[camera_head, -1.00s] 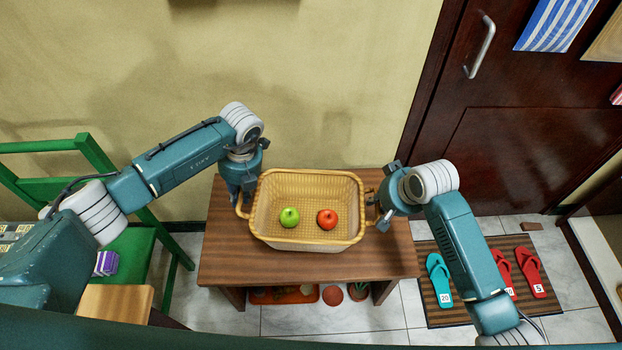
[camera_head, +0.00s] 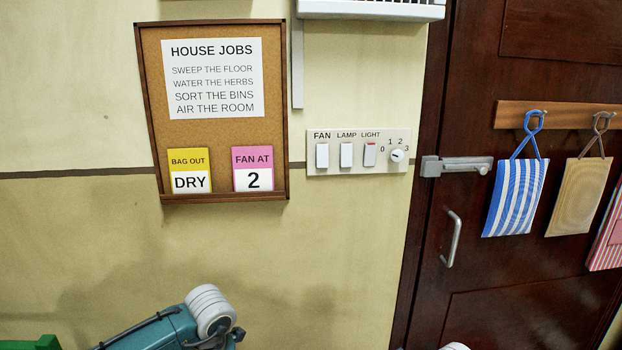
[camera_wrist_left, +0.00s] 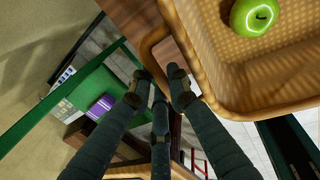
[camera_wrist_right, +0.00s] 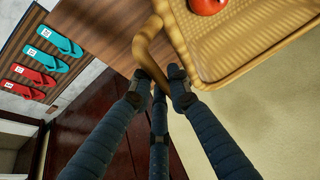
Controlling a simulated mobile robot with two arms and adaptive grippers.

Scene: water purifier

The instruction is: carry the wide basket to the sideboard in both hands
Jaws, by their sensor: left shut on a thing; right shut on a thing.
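The wide basket, tan and woven, shows only in part. The left wrist view has one end of it (camera_wrist_left: 215,60) with a green apple (camera_wrist_left: 254,16) inside. The right wrist view has the other end (camera_wrist_right: 215,45) with a red fruit (camera_wrist_right: 207,5) inside. My left gripper (camera_wrist_left: 166,88) is shut on the basket's handle (camera_wrist_left: 150,42) at that end. My right gripper (camera_wrist_right: 160,85) is shut on the opposite handle (camera_wrist_right: 143,42). A brown wooden table (camera_wrist_right: 105,40) lies below; I cannot tell whether the basket touches it. The head view shows neither basket nor grippers. No sideboard is recognizable.
The head view faces a wall with a job board (camera_head: 213,110), a switch panel (camera_head: 358,152) and a dark door (camera_head: 540,250) with hanging bags. Several flip-flops (camera_wrist_right: 48,55) lie on a mat in the right wrist view.

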